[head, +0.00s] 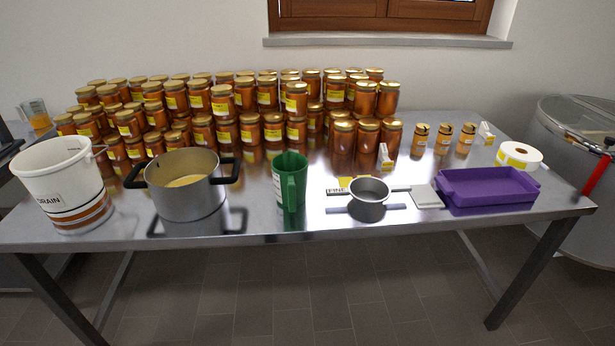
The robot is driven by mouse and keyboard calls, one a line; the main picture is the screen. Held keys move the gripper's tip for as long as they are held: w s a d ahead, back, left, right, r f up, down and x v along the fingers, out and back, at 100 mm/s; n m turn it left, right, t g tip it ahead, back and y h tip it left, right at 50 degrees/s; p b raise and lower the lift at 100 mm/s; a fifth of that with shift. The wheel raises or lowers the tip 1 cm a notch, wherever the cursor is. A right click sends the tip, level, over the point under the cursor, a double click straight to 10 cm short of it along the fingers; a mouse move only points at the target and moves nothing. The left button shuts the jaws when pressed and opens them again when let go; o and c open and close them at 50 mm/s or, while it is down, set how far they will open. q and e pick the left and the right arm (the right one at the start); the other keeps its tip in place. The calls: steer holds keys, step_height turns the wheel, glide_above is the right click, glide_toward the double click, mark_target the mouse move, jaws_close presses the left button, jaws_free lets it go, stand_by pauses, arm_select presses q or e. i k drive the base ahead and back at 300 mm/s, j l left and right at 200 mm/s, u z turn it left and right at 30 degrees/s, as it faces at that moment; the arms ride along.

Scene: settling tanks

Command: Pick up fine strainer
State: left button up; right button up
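The fine strainer (368,197) looks like a small grey round bowl with a thin handle reaching right. It is on the steel table (300,228) near the front edge, right of the middle in the head view. A yellow and white label card (337,191) reading "FINE" lies just left of and behind it. The handle's end is close to a pale square block (425,197); I cannot tell whether they touch. The mesh is too small to make out. Neither of my grippers shows in this view.
A green jug (291,185) stands left of the strainer, then a two-handled pot (187,200) and a white bucket (60,180). A purple tray (487,203) and a tape roll (518,156) are to the right. Many stacked honey jars (245,133) fill the back.

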mark_target(368, 192)
steer(key=i+l+u, duration=0.1)
steer(key=l, duration=0.45)
steer(key=i+l+u, duration=0.15)
steer(key=l, duration=0.4)
steer(key=i+l+u, duration=0.1)
steer(key=l, duration=0.45)
steer(key=i+l+u, duration=0.1)
steer(key=l, duration=0.5)
steer(key=i+l+u, duration=0.15)
steer(key=l, duration=0.45)
steer(key=i, duration=0.05)
